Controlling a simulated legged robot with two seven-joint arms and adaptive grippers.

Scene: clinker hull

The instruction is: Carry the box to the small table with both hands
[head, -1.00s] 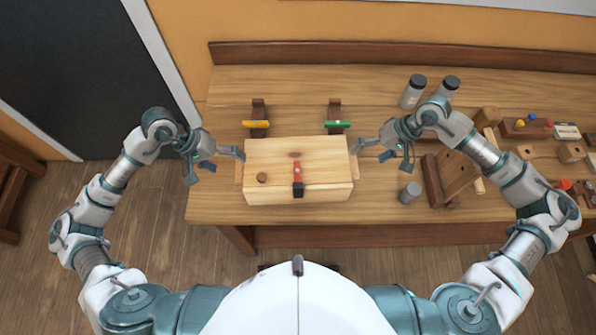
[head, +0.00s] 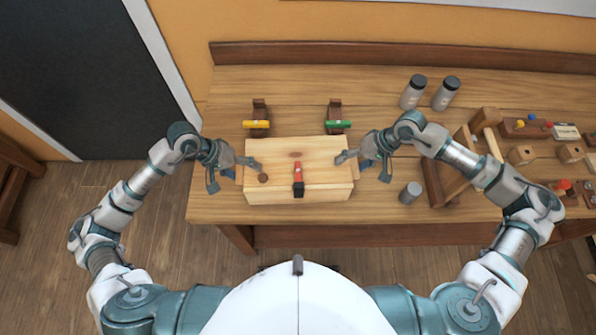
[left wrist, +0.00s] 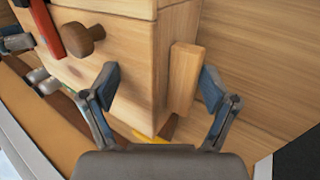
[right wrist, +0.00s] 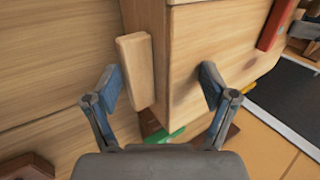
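The light wooden box (head: 325,174) sits on the workbench, with a red latch or strap (head: 298,176) and a round brown knob on it. A wooden side handle (left wrist: 185,78) shows in the left wrist view, and another side handle (right wrist: 134,70) in the right wrist view. My left gripper (head: 243,166) is open at the box's left end; its fingers (left wrist: 158,88) stand either side of the handle and box corner. My right gripper (head: 350,160) is open at the right end, its fingers (right wrist: 160,88) likewise straddling handle and corner. Neither grips anything.
A yellow-topped clamp (head: 256,124) and a green-topped clamp (head: 338,124) stand behind the box. Grey canisters (head: 412,92) are at the back, and another (head: 410,193) is right of the box. A wooden rack (head: 455,180) and small blocks crowd the bench's right side.

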